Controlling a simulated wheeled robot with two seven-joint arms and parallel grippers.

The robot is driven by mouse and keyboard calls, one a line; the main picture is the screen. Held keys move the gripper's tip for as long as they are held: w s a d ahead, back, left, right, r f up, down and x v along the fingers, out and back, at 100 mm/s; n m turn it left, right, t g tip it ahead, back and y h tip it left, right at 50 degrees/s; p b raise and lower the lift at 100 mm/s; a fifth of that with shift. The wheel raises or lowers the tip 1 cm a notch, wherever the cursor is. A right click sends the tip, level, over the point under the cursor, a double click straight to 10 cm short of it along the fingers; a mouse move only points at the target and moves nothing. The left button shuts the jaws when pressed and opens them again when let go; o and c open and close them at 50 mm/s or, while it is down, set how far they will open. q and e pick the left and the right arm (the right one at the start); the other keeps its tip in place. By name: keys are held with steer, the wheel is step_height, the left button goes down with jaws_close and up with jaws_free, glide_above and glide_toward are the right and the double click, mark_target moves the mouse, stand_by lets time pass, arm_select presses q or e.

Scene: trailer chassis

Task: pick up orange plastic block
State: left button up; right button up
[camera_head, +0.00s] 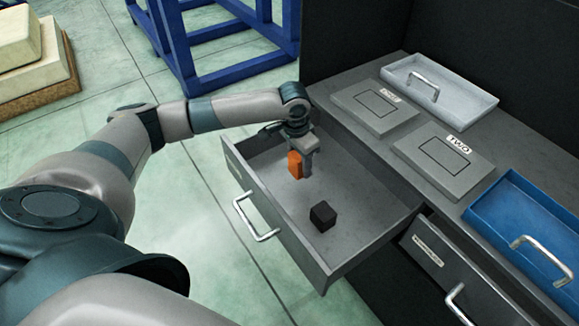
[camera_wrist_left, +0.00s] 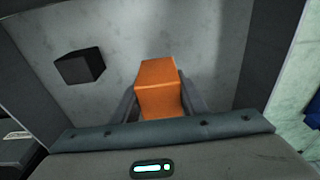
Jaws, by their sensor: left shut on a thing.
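The orange plastic block (camera_head: 295,165) is in my left gripper (camera_head: 306,168), inside the open drawer (camera_head: 350,243). In the left wrist view the orange block (camera_wrist_left: 159,88) sits between the two fingers of the gripper (camera_wrist_left: 158,103), which are shut on its sides. Whether the block touches the drawer floor or hangs just above it I cannot tell. My right gripper is not in view.
The counter holds a white tray (camera_head: 470,98), two grey labelled plates and a blue tray (camera_head: 490,214). A second drawer (camera_head: 447,270) is slightly open.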

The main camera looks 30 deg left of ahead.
arm_select(q)
steer(key=w+d+r, duration=0.1)
steer(key=d+r, duration=0.3)
steer(key=d, duration=0.3)
steer(key=shift+d+r, duration=0.25)
steer(key=shift+r, duration=0.05)
steer(key=shift+w, duration=0.1)
